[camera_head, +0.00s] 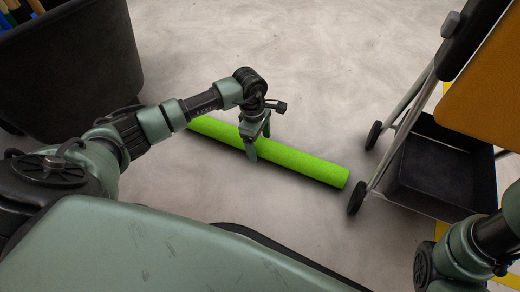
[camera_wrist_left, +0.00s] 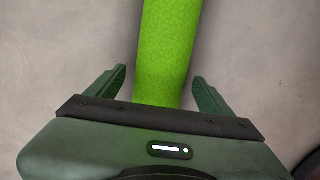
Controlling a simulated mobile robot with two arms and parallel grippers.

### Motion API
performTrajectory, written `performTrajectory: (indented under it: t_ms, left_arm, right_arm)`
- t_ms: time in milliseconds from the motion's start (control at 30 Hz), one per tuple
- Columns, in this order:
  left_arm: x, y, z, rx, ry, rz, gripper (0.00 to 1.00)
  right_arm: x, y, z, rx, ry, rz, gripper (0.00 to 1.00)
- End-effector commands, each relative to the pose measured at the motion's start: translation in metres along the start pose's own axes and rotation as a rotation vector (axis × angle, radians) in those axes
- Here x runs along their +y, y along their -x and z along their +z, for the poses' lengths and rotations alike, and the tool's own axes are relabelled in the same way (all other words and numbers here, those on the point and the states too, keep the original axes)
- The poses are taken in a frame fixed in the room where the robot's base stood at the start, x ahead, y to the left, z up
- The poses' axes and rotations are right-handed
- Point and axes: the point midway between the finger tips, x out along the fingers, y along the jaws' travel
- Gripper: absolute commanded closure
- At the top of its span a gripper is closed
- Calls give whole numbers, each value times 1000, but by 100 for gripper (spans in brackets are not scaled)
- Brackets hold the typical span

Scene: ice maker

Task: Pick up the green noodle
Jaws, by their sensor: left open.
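The green noodle (camera_head: 300,162) is a long bright green cylinder lying on the pale floor, running from the middle left down to the right. My left gripper (camera_head: 258,150) is over the noodle near its middle and hides a small part of it. In the left wrist view the noodle (camera_wrist_left: 167,50) runs between the two spread fingers of the left gripper (camera_wrist_left: 160,85), with a gap on each side. The left gripper is open. Part of my right arm shows at the lower right, but its gripper is out of view.
A large dark bin (camera_head: 75,65) with several coloured items stands at the upper left. A wheeled cart (camera_head: 440,165) with a black tray and an orange panel stands at the right, close to the noodle's right end. The floor beyond the noodle is clear.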

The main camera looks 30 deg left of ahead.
Motion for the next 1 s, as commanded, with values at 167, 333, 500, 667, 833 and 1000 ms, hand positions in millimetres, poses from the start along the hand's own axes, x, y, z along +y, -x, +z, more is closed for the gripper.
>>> performTrajectory:
  t_ms: [167,333,500,667,833,1000]
  left_arm:
    - [0,2,0,0,0,1,30]
    - [0,2,0,0,0,1,77]
    - [0,2,0,0,0,1,85]
    - [0,4,0,0,0,1,86]
    - [1,19,2,0,0,3,86]
    - [1,49,5,1,0,4,86]
  right_arm:
    - [0,-1,1,0,0,0,45]
    - [0,-1,1,0,0,0,45]
    - [0,-1,1,0,0,0,45]
    - [1,-3,2,-1,0,0,45]
    - [3,-13,5,-1,0,0,45]
    - [7,-34,13,-1,0,0,45]
